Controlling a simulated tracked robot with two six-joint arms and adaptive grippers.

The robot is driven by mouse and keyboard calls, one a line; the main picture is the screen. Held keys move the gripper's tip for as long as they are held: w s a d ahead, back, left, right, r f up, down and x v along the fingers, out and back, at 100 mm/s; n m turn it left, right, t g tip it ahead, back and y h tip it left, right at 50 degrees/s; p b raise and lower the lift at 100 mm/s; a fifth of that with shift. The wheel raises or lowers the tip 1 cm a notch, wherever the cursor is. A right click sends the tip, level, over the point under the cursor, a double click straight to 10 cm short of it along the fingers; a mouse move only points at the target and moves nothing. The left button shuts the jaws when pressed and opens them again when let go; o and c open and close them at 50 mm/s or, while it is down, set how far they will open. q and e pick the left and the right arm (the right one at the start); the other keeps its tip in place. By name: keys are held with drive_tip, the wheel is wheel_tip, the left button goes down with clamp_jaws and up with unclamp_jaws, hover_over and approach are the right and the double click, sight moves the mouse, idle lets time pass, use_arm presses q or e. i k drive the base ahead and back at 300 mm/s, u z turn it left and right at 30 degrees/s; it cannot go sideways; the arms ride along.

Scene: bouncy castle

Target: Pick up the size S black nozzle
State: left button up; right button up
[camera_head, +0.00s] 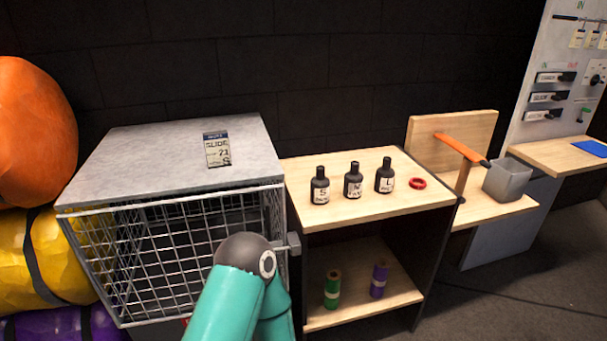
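The size S black nozzle (319,187) stands upright at the left of a row of three black bottle-shaped nozzles on the wooden shelf top (340,225). Its white label shows an S. The M nozzle (353,181) is in the middle and the L nozzle (384,176) is on the right, with gaps between them. A teal arm link of mine with a dark grey joint rises from the bottom, in front of the cage and left of the shelf. No gripper fingers show, so neither gripper is in view.
A red ring (417,183) lies right of the nozzles.

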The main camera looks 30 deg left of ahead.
sight(320, 185)
drive_tip(key=u, duration=0.65)
drive_tip(key=i, duration=1.3)
drive_tip(key=u, duration=0.85)
drive_tip(key=k, duration=0.9)
drive_tip(key=u, duration=0.15)
drive_tip(key=i, duration=0.95)
drive_tip(key=z, duration=0.05)
